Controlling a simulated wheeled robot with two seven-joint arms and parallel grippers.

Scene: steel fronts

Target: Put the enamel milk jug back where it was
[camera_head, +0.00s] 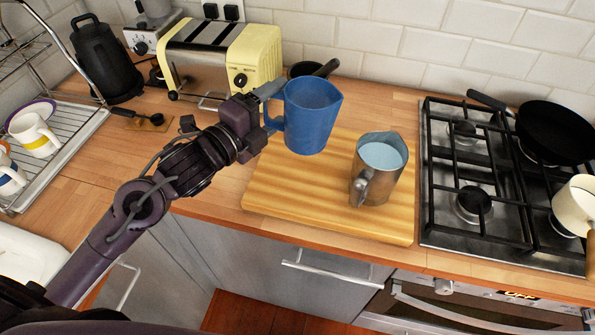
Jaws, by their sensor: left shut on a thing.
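The blue enamel milk jug (312,118) is upright at the back left of the wooden board (290,195). My left gripper (268,93) reaches it from the left and is shut on it at its handle side. The fingertips are partly hidden against the jug. I cannot tell whether the jug's base touches the board or hangs a little above it. A steel jug (366,190) with a pale inside stands on the board, to the right of and nearer than the blue jug. My right gripper is not in view.
A yellow toaster (222,55) and a small dark pan (305,70) stand behind the blue jug. A gas hob (473,200) with a black frying pan (555,132) and a cream pot (575,205) lies right. A dish rack (75,130) with mugs is left. The board's front left is bare.

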